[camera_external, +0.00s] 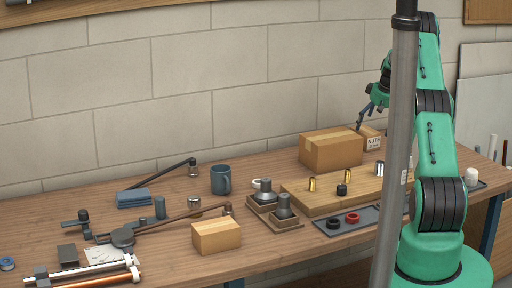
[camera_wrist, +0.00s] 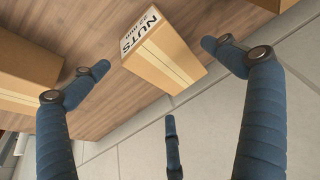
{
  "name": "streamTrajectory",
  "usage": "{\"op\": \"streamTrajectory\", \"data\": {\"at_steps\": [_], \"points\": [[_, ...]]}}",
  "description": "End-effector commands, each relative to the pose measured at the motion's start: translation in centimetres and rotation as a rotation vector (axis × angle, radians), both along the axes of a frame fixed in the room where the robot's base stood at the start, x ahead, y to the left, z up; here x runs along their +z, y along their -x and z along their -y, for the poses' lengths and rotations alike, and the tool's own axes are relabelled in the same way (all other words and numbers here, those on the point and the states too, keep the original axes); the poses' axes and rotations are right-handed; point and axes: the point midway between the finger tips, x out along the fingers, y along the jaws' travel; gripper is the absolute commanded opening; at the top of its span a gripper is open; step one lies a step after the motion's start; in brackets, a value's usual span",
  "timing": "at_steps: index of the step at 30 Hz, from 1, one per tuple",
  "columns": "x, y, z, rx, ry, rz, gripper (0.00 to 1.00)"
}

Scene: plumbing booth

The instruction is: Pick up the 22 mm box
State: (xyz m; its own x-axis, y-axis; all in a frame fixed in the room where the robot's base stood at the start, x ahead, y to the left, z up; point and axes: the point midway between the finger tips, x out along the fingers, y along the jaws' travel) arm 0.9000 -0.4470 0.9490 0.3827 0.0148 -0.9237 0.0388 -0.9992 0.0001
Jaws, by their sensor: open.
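The 22 mm box is a small cardboard box with a "NUTS 22 mm" label (camera_wrist: 165,52); it stands at the back of the bench, and its label shows in the external view (camera_external: 373,143). My gripper (camera_external: 364,119) is above and just left of it in the external view. In the wrist view my gripper's blue fingers (camera_wrist: 158,72) are spread wide, one on each side of the box and a third below. The gripper is open and empty, apart from the box.
A larger cardboard box (camera_external: 330,150) stands close to the left of the 22 mm box; it also shows in the wrist view (camera_wrist: 28,62). The block wall (camera_external: 300,60) is close behind. A wooden board (camera_external: 315,199) with small fittings lies in front.

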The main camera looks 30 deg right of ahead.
Motion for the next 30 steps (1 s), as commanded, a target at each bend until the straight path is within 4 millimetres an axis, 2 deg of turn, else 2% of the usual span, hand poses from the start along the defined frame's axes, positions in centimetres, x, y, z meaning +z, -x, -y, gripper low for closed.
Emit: {"op": "streamTrajectory", "data": {"at_steps": [18, 30], "points": [[-4.4, -1.9, -0.2, 0.0, 0.0, 0.0, 1.0], [-4.7, -2.1, -0.2, 0.0, 0.0, 0.0, 1.0]]}}
